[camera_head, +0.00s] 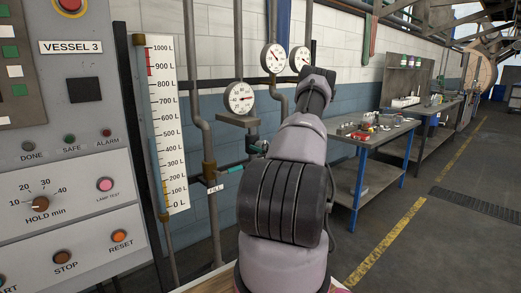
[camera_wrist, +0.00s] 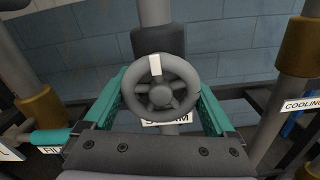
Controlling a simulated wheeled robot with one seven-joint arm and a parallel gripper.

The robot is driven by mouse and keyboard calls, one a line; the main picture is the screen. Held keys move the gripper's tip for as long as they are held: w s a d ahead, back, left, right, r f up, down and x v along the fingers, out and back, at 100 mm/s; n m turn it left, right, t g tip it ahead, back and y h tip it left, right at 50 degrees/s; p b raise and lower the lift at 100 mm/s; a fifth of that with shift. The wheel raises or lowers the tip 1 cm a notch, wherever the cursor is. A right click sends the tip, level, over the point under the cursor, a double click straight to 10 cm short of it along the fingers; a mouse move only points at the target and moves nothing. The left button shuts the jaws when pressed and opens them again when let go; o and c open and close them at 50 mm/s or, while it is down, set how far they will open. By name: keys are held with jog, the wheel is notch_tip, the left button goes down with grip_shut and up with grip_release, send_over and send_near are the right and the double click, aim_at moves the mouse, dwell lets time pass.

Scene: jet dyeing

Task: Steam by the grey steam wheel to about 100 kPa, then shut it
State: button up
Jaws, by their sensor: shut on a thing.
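The grey steam wheel (camera_wrist: 136,88) is in the middle of the wrist view, with a white mark at the top of its rim. My gripper (camera_wrist: 158,100) has its teal fingers on both sides of the wheel and is shut on it. A label (camera_wrist: 167,122) below the wheel is partly hidden and reads in part as steam. In the head view my arm hides the wheel and most of my gripper. A round gauge (camera_head: 239,97) stands left of my arm. Two more gauges, one left (camera_head: 273,57) and one right (camera_head: 300,58), are higher up. Their readings are too small to tell.
A teal FILL handle (camera_wrist: 50,137) is left of my gripper, and a COOLING label (camera_wrist: 302,104) is on the right. The VESSEL 3 panel (camera_head: 70,150) and a litre scale (camera_head: 167,120) stand at the left. A workbench (camera_head: 375,137) is behind my arm.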

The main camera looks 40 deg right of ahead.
dwell(0.5)
jog(key=o, duration=1)
jog(key=shift+o, duration=0.2)
jog(key=shift+s, duration=0.1)
jog(key=s, duration=1)
jog(key=shift+s+d, duration=0.35)
jog(key=shift+d, duration=0.05)
